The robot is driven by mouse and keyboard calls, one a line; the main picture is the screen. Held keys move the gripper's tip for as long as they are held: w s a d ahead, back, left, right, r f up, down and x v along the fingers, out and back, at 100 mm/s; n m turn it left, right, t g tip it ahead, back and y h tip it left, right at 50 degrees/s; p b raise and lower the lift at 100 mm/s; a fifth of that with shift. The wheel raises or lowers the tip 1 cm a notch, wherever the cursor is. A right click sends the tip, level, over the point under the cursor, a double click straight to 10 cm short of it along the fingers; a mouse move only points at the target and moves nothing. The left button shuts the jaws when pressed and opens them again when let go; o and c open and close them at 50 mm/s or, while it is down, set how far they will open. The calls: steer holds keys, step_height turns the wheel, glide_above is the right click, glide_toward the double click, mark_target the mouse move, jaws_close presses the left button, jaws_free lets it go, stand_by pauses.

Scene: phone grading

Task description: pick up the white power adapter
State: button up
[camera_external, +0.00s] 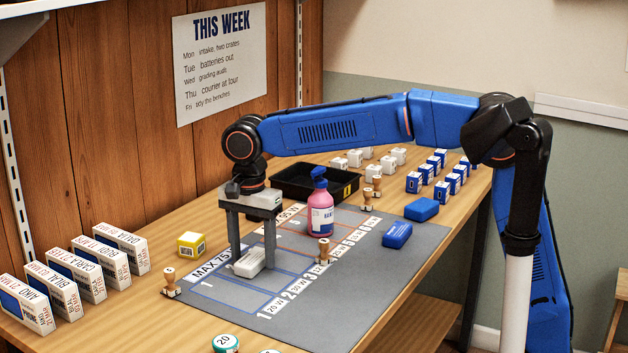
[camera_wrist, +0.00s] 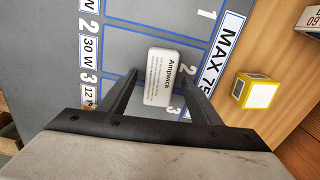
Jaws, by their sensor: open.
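A white power adapter (camera_external: 250,263) with small printed text lies flat on the grey mat (camera_external: 335,296), inside a blue-lined cell near the mat's left side. It also shows in the wrist view (camera_wrist: 166,75), reading "Amponics". My gripper (camera_external: 253,264) is open and points down over the adapter. In the wrist view its two fingers (camera_wrist: 158,88) stand apart, one on each side of the adapter's near end. I cannot tell whether either finger touches it.
A pink pump bottle (camera_external: 320,215) and a wooden stamp (camera_external: 323,252) stand on the mat close by. Another stamp (camera_external: 170,283) and a yellow box (camera_external: 191,244) stand left of it. A black tray (camera_external: 290,186), white boxes and blue boxes are farther back.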

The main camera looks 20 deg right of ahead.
steer(key=shift+c, duration=0.6)
steer(key=c, duration=1.1)
